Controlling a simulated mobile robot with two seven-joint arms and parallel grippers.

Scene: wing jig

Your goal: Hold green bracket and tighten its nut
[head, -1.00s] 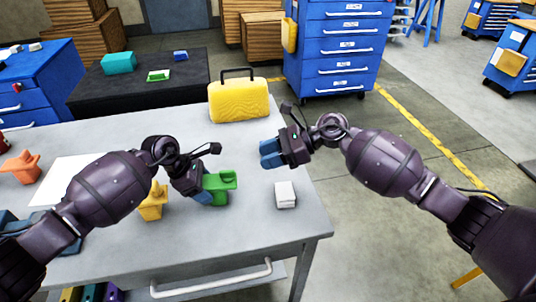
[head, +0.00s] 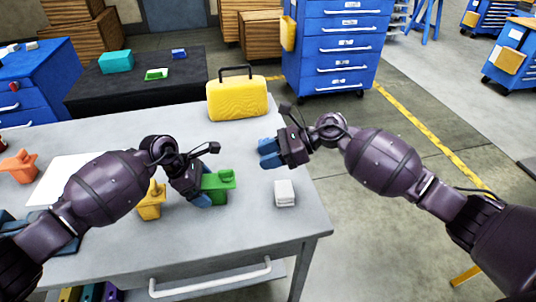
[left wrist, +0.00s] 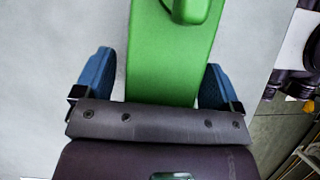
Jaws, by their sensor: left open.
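The green bracket (head: 220,182) stands on the grey table, right of the orange-yellow bracket. My left gripper (head: 204,195) is at its left side. In the left wrist view the green bracket (left wrist: 172,60) lies between the two blue fingers of my left gripper (left wrist: 155,85), with a gap on each side; the fingers are open. A rounded green part, perhaps the nut, shows at the top edge of that view and is partly cut off. My right gripper (head: 268,153) is over the table's right edge, away from the bracket, with blue fingers seemingly apart and nothing between them.
An orange-yellow bracket (head: 151,203) stands close left of my left gripper. A yellow case (head: 237,98) stands at the back of the table (head: 235,245). An orange bracket (head: 18,167) and white sheet are at left.

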